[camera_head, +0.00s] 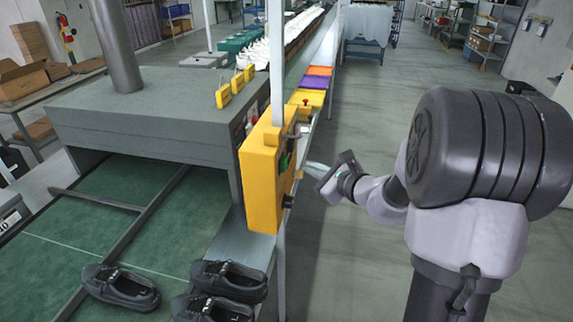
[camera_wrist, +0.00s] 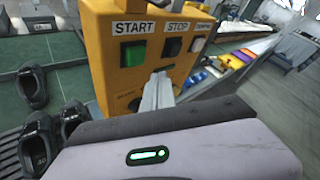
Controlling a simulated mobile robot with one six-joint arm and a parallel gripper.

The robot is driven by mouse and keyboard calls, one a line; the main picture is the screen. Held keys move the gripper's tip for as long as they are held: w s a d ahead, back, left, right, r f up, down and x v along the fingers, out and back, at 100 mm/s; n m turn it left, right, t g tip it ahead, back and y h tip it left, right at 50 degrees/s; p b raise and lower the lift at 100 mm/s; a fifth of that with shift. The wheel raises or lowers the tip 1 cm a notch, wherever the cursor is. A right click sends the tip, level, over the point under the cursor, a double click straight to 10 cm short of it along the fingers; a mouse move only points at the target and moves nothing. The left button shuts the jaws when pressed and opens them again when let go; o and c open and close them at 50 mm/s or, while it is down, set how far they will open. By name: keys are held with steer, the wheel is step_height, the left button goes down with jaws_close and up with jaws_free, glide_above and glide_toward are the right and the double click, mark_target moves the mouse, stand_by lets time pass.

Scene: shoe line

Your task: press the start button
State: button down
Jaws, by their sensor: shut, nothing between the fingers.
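The yellow control box (camera_head: 262,180) stands at the side of the conveyor and fills the middle of the wrist view (camera_wrist: 105,70). Its green button (camera_wrist: 133,54) sits under a START label (camera_wrist: 133,28), at the left of the button row. A dark button (camera_wrist: 172,47) sits under the STOP label, to its right. My gripper (camera_wrist: 162,78) is shut and empty, in front of the box face. In the wrist view its tips appear below the STOP button and right of the green button. In the head view my gripper (camera_head: 310,170) is right of the box; contact cannot be told.
A third, pale button (camera_wrist: 198,44) is at the right of the row. A dark knob (camera_head: 287,201) is low on the box. Black shoes (camera_head: 228,280) lie beside the belt below it. Colored trays (camera_head: 312,84) lie behind the box.

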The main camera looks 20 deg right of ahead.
mark_target(284, 164)
steer(key=shift+w+a+b, duration=0.4)
steer(key=shift+w+a, duration=0.4)
steer(key=shift+a, duration=0.35)
stand_by(1.2)
steer(key=shift+w+a, duration=0.2)
steer(key=shift+a, duration=0.15)
